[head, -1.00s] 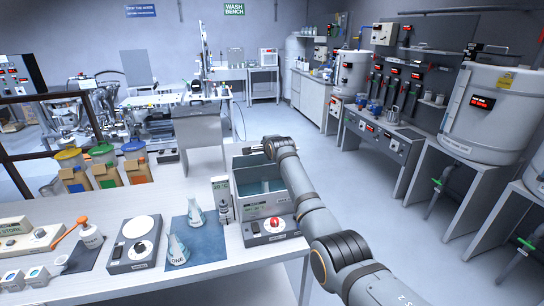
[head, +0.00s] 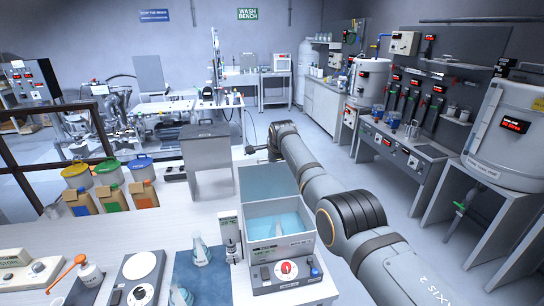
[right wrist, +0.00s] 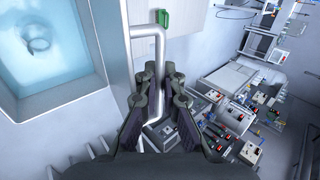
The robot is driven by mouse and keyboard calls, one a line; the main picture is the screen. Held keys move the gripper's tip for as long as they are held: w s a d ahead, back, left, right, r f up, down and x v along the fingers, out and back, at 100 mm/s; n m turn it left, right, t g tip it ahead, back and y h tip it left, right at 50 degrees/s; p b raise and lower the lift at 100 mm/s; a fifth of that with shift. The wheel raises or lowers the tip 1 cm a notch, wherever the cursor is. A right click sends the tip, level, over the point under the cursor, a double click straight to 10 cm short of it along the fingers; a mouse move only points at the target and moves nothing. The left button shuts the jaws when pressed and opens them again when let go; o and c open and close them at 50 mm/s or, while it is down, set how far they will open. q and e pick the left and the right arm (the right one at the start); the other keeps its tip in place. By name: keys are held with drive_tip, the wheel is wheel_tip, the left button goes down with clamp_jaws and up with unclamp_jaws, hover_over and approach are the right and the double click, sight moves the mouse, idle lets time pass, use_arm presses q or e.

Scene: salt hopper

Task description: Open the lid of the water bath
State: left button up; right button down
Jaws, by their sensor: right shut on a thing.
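The water bath (head: 254,238) stands at the right end of the white bench, a pale box with blue water in its open basin. Its lid (head: 268,182) is swung up and back, showing as a grey-green panel behind the basin. My right gripper (head: 252,150) is beyond the lid, small and partly hidden by my arm. In the right wrist view my right gripper (right wrist: 163,98) is shut around a bent metal handle (right wrist: 147,32) beside the basin (right wrist: 50,98). My left gripper is out of view.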

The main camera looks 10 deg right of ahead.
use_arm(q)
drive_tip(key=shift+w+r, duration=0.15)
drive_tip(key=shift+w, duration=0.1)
use_arm(e)
drive_tip(key=shift+w+d+r, duration=0.1)
drive_tip(key=shift+w+r, duration=0.4)
drive_tip(key=shift+r, duration=0.25)
drive_tip(key=c, duration=1.8)
unclamp_jaws()
drive_tip(key=shift+c, duration=0.2)
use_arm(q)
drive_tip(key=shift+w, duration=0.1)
use_arm(e)
drive_tip(key=shift+o, duration=0.2)
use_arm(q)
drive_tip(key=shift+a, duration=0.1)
use_arm(e)
drive_tip(key=shift+s+f, duration=0.1)
